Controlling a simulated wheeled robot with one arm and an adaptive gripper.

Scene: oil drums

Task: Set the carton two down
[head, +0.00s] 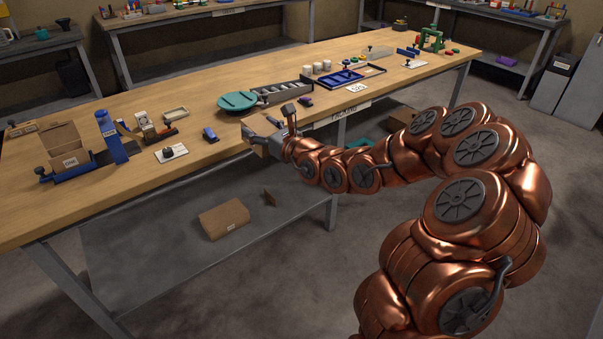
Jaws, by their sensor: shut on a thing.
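A small tan carton (259,137) is at the front edge of the long wooden workbench (330,131), beside the teal round plate. My gripper (280,127) is shut on this carton, with my copper arm reaching in from the right. I cannot read a number on it, and the gripper hides part of its right side. I cannot tell whether its underside touches the bench or hangs just off the edge. Another tan carton (224,218) lies on the grey lower shelf (150,255). An open labelled carton (68,150) stands at the bench's left end.
The teal round plate (238,101) and a grey sectioned tray (284,93) are close behind the held carton. A small blue item (209,134) and a white card with a black knob (171,153) lie to its left. Bare wood shows along the front-left edge.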

